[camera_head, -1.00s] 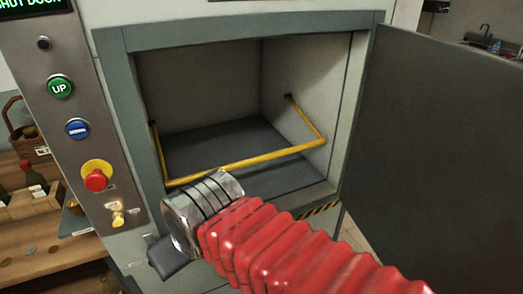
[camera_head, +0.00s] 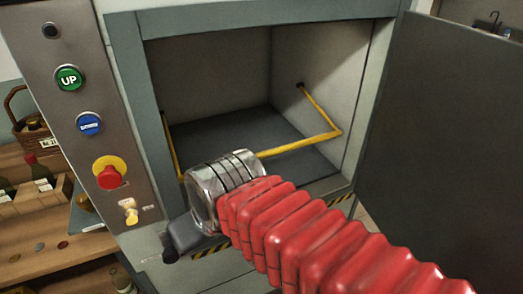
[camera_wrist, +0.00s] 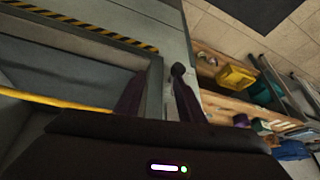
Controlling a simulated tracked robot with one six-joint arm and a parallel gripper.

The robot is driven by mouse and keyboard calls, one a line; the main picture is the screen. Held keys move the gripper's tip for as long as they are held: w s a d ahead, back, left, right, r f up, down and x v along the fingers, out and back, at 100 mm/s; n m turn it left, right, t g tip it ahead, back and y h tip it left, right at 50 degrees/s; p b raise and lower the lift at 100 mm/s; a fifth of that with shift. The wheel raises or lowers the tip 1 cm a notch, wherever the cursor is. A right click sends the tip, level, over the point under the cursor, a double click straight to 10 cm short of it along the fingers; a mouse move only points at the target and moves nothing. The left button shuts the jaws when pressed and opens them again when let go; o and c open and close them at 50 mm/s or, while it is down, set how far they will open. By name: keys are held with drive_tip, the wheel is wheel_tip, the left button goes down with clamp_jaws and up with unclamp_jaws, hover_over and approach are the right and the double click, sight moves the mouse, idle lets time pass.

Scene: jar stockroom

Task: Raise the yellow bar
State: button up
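The yellow bar (camera_head: 302,144) is a U-shaped rail hinged on both inner side walls of the lift's open compartment. It slopes down to a low front crosspiece. In the head view my silver wrist cuff hides the crosspiece's left part. My gripper (camera_head: 183,236) shows there as a dark shape below and left of the cuff, near the front sill; its fingers are not clear. In the wrist view the bar (camera_wrist: 50,101) runs in from the left and passes behind the dark gripper body. The gripper's two dark fingers (camera_wrist: 160,98) stand apart, with nothing held between them.
A control panel (camera_head: 75,150) with UP, blue and red buttons stands left of the opening. The grey door (camera_head: 445,130) is swung open at right. A striped sill edge (camera_head: 212,250) lies below. Wooden shelves (camera_head: 60,255) with bottles stand at far left.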

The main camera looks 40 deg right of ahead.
drive_tip(key=w+d+f+m+t+y, duration=0.2)
drive_tip(key=w+d+m+y, duration=0.15)
drive_tip(key=d+m, duration=0.35)
drive_tip(key=w+d+f+m+t+y, duration=0.2)
drive_tip(key=w+d+m+y, duration=0.15)
drive_tip(key=d, duration=0.45)
drive_tip(key=s+d+r+m+t+h, duration=0.1)
drive_tip(key=d+m+t+h, duration=0.4)
drive_tip(key=d, duration=1.3)
drive_tip(key=shift+s+d+r+m+t+h, duration=0.25)
drive_tip(key=shift+s+m+t, duration=0.35)
drive_tip(key=shift+m+t, duration=0.3)
drive_tip(key=w+a+f, duration=0.1)
drive_tip(key=w+f, duration=0.1)
drive_tip(key=w, duration=1.1)
drive_tip(key=shift+w+a+f, duration=0.3)
